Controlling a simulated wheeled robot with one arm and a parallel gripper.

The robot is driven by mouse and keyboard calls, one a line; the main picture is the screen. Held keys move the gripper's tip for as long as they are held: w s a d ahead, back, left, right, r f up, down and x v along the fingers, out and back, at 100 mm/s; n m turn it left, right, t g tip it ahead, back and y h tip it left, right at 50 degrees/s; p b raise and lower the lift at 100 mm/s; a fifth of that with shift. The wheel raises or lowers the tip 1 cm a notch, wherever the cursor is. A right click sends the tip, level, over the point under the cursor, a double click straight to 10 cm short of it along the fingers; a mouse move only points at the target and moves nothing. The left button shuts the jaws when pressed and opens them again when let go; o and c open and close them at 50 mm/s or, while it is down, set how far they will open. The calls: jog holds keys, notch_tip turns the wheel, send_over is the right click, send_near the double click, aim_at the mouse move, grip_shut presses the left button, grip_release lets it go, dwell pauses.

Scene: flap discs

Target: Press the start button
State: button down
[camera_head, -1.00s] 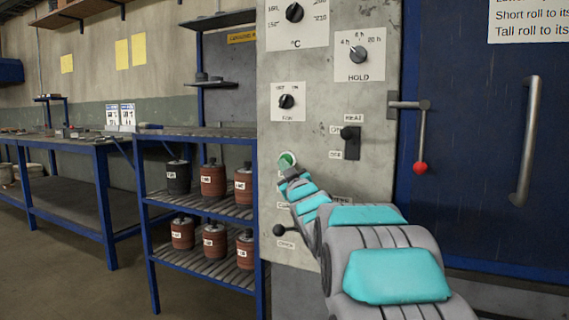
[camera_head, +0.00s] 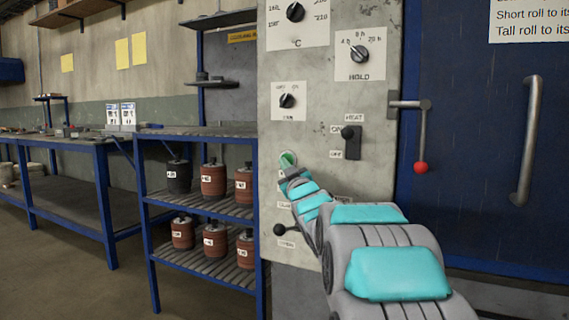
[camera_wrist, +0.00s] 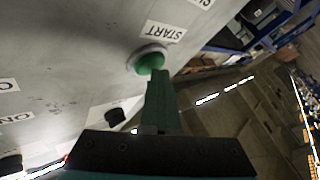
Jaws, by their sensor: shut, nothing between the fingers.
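The green start button (camera_head: 287,159) sits in a pale ring on the grey control panel (camera_head: 308,107). In the wrist view the green button (camera_wrist: 149,62) is beside a label reading START, which appears tilted. My gripper (camera_head: 290,172) is at the panel just below the button in the head view, partly hiding its lower edge. In the wrist view my gripper's shut fingers (camera_wrist: 159,80) reach up to the button's edge and overlap it. They look touching or very close; I cannot tell which. Nothing is held.
The blue door (camera_head: 480,150) is right. A blue rack (camera_head: 200,205) with several rolls stands left.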

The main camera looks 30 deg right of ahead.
jog(key=shift+d+f, duration=0.15)
jog(key=s+a+b, duration=0.3)
jog(key=a, duration=0.1)
jog(key=shift+s+a, duration=0.4)
dwell(0.6)
